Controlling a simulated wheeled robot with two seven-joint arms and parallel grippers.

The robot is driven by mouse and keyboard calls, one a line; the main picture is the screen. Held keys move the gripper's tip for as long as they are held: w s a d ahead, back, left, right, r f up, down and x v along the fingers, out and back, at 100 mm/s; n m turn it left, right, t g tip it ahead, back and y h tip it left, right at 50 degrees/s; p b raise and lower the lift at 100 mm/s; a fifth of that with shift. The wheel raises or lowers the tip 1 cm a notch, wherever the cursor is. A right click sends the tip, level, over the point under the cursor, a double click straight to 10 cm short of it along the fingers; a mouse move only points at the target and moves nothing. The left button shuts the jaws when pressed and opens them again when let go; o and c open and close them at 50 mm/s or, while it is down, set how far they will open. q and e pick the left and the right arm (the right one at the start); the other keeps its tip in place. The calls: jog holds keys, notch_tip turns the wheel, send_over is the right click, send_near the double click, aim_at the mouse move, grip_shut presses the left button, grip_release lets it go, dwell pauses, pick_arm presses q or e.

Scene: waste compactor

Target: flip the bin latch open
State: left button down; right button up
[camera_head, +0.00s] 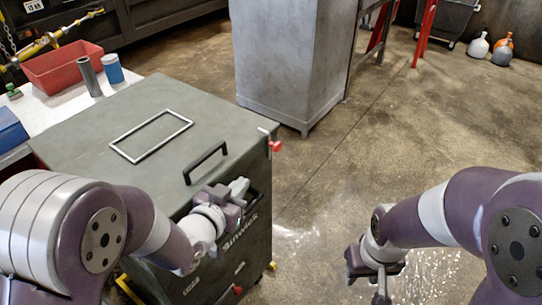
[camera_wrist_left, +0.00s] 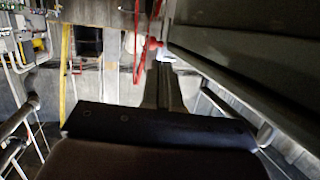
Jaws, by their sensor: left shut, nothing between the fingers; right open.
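The bin (camera_head: 85,135) is a dark grey-green box with a flat lid and a black handle (camera_head: 205,163). A small red latch-like part (camera_head: 275,146) sits at its far right top corner, with a pale piece above it. In the left wrist view a small red part (camera_wrist_left: 154,43) shows beside the bin's dark wall (camera_wrist_left: 240,55). My left gripper (camera_head: 240,188) is shut and empty at the bin's front face, below the handle and nearer than the red part, apart from it. My right gripper (camera_head: 378,288) is open and empty over the floor at right.
A grey metal cabinet (camera_head: 290,60) stands behind the bin. A white table (camera_head: 45,108) at left holds a red tray (camera_head: 62,68), a grey cylinder (camera_head: 88,76) and a blue can (camera_head: 113,68). Another red part (camera_head: 238,290) is low on the bin.

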pick_arm(q)
jog(key=s+r+t+h, duration=0.1)
send_near(275, 149)
jog(key=x, duration=0.7)
pick_arm(e)
jog(key=shift+s+r, duration=0.1)
jog(key=shift+s, duration=0.3)
pick_arm(q)
jog(key=shift+s, duration=0.1)
